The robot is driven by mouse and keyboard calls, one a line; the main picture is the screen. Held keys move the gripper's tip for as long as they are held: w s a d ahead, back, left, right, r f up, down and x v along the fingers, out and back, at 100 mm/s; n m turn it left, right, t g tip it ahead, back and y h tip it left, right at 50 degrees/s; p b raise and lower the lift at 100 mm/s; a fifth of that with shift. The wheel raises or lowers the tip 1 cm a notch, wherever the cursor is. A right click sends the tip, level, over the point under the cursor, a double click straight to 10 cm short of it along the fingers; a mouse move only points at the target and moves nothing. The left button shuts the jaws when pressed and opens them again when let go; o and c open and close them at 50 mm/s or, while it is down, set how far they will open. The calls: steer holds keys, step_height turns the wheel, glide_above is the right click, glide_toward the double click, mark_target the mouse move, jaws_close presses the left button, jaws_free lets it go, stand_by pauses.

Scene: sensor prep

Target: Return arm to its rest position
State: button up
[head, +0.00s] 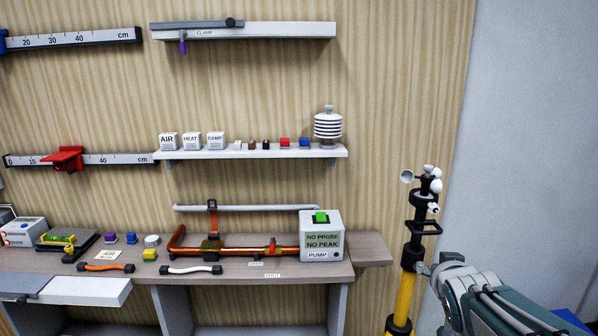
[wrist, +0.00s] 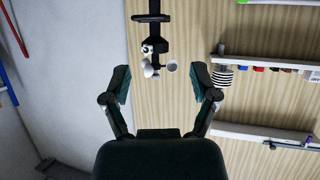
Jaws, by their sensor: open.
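My gripper (wrist: 160,76) is open in the wrist view, with its two dark fingers spread and nothing between them. Beyond the fingertips, the black sensor head with white cups (wrist: 158,68) appears in the gap, apart from them as far as I can see. In the head view, part of my arm (head: 490,300) reaches in from the lower right, in front of or beside the yellow mast (head: 405,300); I cannot tell if they touch. I cannot make out my gripper's fingers in the head view.
The mast carries the cup sensor (head: 424,178) at its top. A workbench (head: 365,246) on the left holds a pump box (head: 321,238), copper pipe (head: 285,252) and small items. A wall shelf (head: 250,154) carries blocks and a striped white shield (head: 328,125). The grey wall on the right is bare.

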steer(key=s+a+f+g+y, duration=0.1)
steer(key=s+a+f+g, duration=0.1)
steer(key=s, duration=0.5)
steer(key=s+a+f+n+g+y, duration=0.1)
steer(key=s+a+f+g, duration=0.1)
steer(key=s+a, duration=0.3)
steer(key=s+a+f+n+g+y, duration=0.1)
steer(key=s+a+f+g, duration=0.1)
steer(key=s, duration=0.7)
steer(key=shift+s+a+g, duration=0.4)
steer(key=shift+a+g, duration=0.1)
steer(key=shift+a, duration=0.55)
